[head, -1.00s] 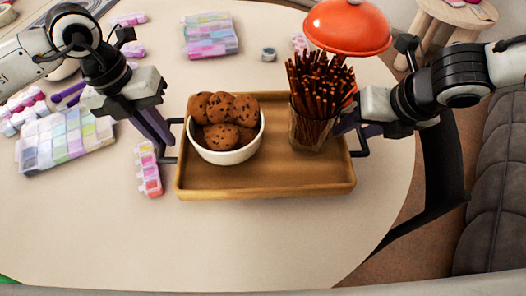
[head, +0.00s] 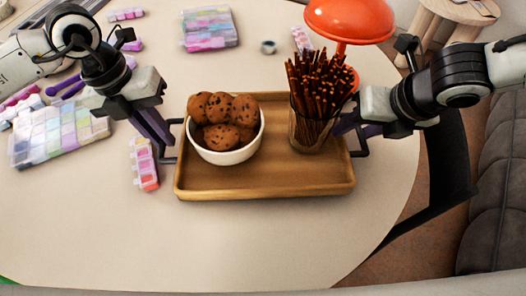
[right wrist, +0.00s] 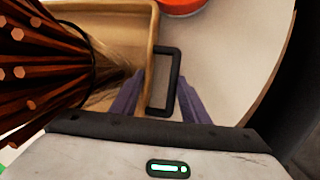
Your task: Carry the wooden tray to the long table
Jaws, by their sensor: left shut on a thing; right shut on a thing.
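The wooden tray (head: 265,186) is level in the head view, over the round pale table. On it are a white bowl (head: 226,156) of chocolate-chip cookies (head: 228,117) at the left and a glass (head: 312,133) of thin brown sticks (head: 318,85) at the right. My left gripper (head: 165,138) is shut on the tray's left dark handle (head: 180,142). My right gripper (head: 354,128) is shut on the right handle (head: 360,146). In the right wrist view, this handle (right wrist: 175,70) lies between my right fingers (right wrist: 160,95). Whether the tray touches the tabletop is unclear.
The pale table (head: 250,245) is clear in front of the tray. Bead boxes (head: 60,132) lie at the left, with a small pink bead case (head: 145,165) close by the tray. An orange lamp (head: 350,18) stands behind. A grey sofa (head: 497,190) and a wooden stool (head: 455,12) are at the right.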

